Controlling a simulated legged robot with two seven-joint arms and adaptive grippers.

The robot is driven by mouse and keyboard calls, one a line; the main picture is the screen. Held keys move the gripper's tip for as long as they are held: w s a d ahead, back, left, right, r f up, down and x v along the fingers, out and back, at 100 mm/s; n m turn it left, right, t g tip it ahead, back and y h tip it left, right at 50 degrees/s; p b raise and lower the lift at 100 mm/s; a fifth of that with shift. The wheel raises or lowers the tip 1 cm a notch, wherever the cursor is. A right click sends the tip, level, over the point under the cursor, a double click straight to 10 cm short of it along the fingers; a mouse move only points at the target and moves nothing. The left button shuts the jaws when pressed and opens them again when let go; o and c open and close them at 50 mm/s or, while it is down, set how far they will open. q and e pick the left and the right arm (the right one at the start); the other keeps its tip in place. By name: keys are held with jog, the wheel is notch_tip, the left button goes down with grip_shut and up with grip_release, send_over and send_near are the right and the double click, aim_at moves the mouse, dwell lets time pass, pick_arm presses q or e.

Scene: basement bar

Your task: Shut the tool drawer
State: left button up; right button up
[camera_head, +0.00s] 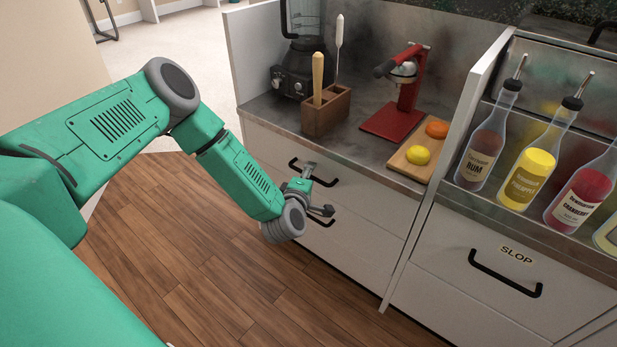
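The white cabinet under the steel counter has an upper drawer (350,186) with a black bar handle (329,182) and a lower drawer (345,242) with a similar handle (322,221). Both fronts look about flush with the cabinet. No label marks either one as the tool drawer. My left gripper (318,189) is in front of these drawers, its fingers apart and empty, and it hides part of both handles. Whether it touches a front, I cannot tell. My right gripper is out of view.
On the counter stand a blender (299,62), a wooden tool holder (326,112), a red press (393,121) and a cutting board (405,165) with fruit. A drawer labelled SLOP (490,290) and several bottles are to the right. The wooden floor (190,250) is clear.

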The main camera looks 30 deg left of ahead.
pick_arm(q)
jog(key=v, duration=1.2)
